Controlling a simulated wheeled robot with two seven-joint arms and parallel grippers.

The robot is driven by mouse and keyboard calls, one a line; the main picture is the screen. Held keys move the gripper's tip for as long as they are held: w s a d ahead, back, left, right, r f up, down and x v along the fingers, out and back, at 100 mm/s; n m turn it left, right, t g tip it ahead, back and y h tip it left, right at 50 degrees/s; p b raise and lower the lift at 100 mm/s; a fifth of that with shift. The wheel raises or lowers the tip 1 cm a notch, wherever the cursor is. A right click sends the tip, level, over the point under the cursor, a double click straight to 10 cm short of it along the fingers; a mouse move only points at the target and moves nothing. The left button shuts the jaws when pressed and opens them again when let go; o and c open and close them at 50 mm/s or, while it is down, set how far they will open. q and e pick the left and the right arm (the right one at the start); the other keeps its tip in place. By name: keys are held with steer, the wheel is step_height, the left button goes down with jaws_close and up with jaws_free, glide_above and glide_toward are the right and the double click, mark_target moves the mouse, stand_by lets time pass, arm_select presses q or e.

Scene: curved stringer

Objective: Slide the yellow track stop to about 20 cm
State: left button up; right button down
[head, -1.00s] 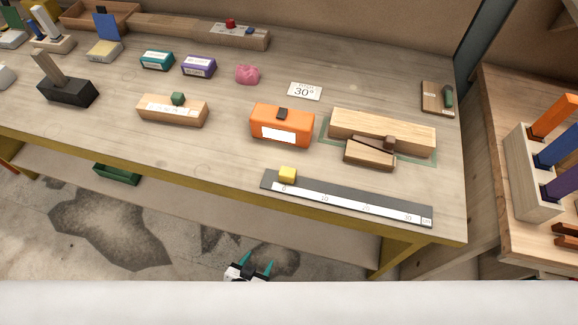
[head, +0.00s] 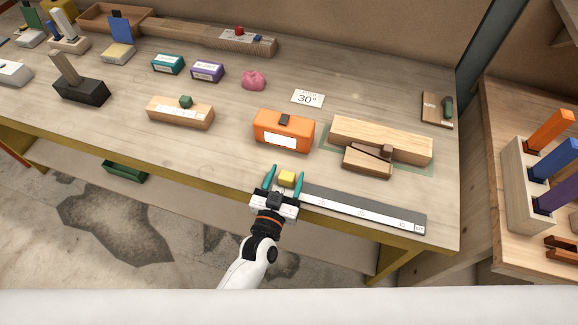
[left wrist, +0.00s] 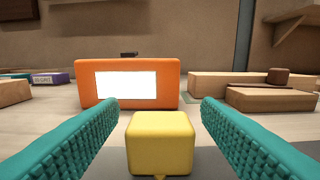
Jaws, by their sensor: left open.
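The yellow track stop (head: 287,178) sits at the left end of the grey track (head: 405,217), which lies along the table's front edge. The track's white scale strip (head: 350,213) shows, with its left end hidden behind my gripper. My left gripper (head: 284,176) is open, with one teal finger on each side of the stop. In the left wrist view the stop (left wrist: 160,142) stands between the two fingers, with visible gaps on both sides. My right gripper is not in view.
An orange box (head: 283,131) with a white label stands behind the stop. Wooden blocks (head: 382,138) lie behind the track's middle. A wooden block with a green knob (head: 180,112) is to the left. The table surface right above the track is mostly narrow free room.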

arm_select(q)
steer(key=shift+x, duration=1.45)
steer(key=shift+c, duration=0.4)
jaws_close()
